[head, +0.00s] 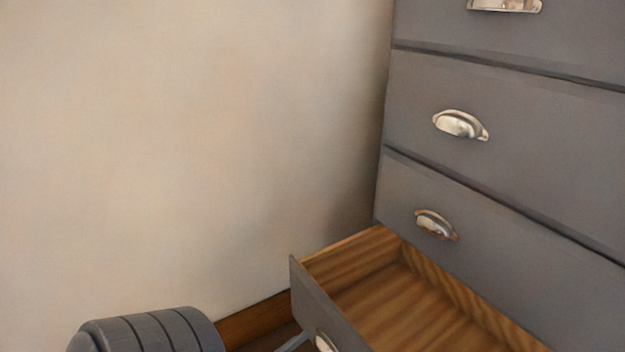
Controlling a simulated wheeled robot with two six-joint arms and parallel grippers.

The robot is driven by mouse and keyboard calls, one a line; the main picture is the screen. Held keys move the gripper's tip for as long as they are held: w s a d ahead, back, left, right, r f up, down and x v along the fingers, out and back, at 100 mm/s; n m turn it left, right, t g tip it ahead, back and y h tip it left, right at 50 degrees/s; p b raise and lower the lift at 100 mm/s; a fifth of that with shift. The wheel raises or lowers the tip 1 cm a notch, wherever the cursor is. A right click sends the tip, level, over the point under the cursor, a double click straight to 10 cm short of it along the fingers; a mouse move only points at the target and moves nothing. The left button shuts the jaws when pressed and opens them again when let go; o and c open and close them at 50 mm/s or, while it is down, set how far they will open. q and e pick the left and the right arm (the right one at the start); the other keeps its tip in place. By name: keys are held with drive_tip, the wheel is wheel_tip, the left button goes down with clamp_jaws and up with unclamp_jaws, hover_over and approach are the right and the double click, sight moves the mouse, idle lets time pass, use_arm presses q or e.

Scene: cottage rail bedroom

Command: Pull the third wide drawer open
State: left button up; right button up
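A grey chest of drawers (520,120) fills the right side of the head view. Three closed drawer fronts with metal cup handles show, one above another; the top one is cut off by the frame. Below them a drawer (400,295) stands pulled out, its wooden inside bare where it shows. Its cup handle (325,343) is at the bottom edge, partly cut off. A thin pale grey piece beside this handle looks like part of my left gripper (294,342); its fingertips are hidden or cut off. My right gripper is not in view.
A plain beige wall (190,130) is at the left and behind, with a wooden baseboard (255,318) along its foot. A grey banded rounded part at the bottom left looks like my arm.

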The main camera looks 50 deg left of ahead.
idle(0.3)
use_arm(q)
drive_tip(key=v, duration=1.7)
drive_tip(key=shift+s, duration=0.2)
drive_tip(key=shift+f, duration=0.1)
